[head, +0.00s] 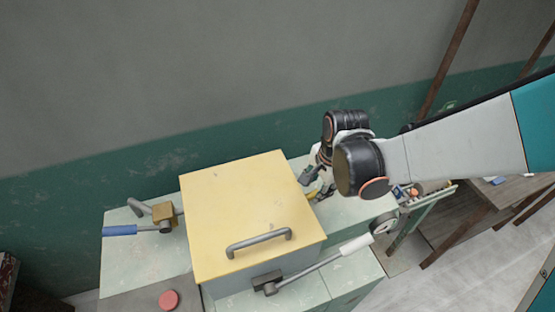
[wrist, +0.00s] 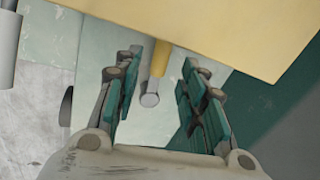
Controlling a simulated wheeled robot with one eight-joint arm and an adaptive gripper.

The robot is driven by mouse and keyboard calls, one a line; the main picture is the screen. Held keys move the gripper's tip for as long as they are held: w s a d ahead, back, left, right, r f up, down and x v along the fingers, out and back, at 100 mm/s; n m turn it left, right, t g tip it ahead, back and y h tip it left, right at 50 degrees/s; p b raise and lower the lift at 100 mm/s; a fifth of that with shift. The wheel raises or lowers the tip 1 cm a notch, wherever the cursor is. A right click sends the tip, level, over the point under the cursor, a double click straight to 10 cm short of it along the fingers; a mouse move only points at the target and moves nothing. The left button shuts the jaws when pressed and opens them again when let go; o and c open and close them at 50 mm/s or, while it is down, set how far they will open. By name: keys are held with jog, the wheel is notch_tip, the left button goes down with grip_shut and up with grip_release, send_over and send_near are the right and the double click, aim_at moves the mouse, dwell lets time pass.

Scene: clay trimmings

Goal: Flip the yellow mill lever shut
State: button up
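The yellow lever (wrist: 158,65) shows in the wrist view as a short yellow shaft with a round grey end. It comes out from under the edge of a yellow lid (wrist: 240,25). My gripper (wrist: 160,105) is open, its teal fingers apart on either side of the lever's grey end; I cannot tell whether either touches it. In the head view my gripper (head: 314,182) is low beside the right side of the yellow-topped box (head: 235,195). There the lever is mostly hidden by my gripper and arm.
A white-handled lever (head: 356,244) sticks out at the box's front right. A blue-handled lever (head: 120,230) is at the left, and a red button (head: 169,299) at the front. The pale green cabinet top (head: 130,262) carries the box. A wooden table (head: 455,227) stands right.

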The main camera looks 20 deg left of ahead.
aim_at(313, 194)
jog(key=shift+w+a+f+b, duration=0.15)
jog(key=shift+f+b, duration=0.3)
jog(key=shift+f, duration=0.55)
jog(key=shift+w+a+f+b, duration=0.15)
jog(key=shift+f+b, duration=0.25)
jog(key=shift+f, duration=0.55)
grip_shut()
